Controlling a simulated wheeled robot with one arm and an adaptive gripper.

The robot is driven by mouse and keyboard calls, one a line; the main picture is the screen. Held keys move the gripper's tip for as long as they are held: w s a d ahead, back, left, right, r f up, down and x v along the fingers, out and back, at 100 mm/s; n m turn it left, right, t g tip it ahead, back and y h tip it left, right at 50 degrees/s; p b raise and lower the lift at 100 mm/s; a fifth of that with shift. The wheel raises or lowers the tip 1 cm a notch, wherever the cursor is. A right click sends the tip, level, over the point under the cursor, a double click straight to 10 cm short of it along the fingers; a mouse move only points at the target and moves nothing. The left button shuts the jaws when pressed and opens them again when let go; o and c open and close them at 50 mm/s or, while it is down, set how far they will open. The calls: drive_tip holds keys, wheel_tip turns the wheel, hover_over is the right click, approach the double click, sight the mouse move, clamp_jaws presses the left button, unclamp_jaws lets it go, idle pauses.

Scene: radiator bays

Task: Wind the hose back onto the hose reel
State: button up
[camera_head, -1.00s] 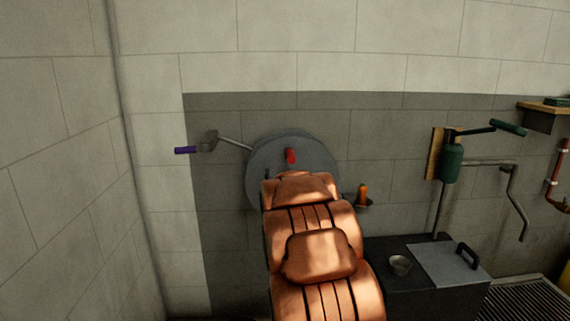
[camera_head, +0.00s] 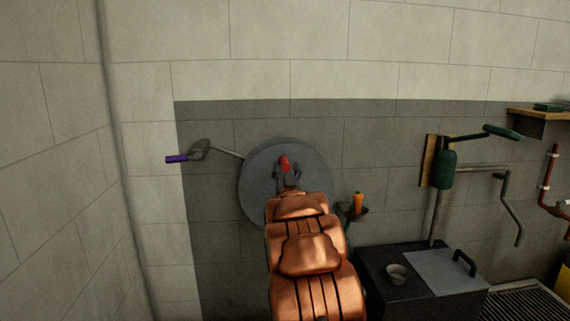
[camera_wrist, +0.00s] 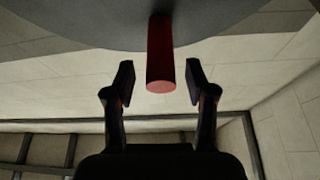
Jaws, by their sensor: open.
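The hose reel shows as a round grey disc (camera_head: 257,185) against the dark wall band, with a short red handle (camera_head: 285,163) standing out from its face. My gripper (camera_head: 287,174) is at this handle, with one finger on each side. In the wrist view the red handle (camera_wrist: 160,55) hangs from the disc (camera_wrist: 90,22) and points between the two open fingers of my gripper (camera_wrist: 160,84), with a gap on both sides. My arm covers the lower part of the disc. I cannot make out a hose.
A purple-handled lever (camera_head: 177,159) with a grey head sticks out left of the disc. An orange object (camera_head: 358,202) stands on a small bracket to the right. Further right are a dark cabinet (camera_head: 385,295) with a bowl (camera_head: 397,274) and a green pump (camera_head: 443,172).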

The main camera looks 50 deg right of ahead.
sight(285, 159)
drive_tip(key=shift+x, duration=1.75)
clamp_jaws()
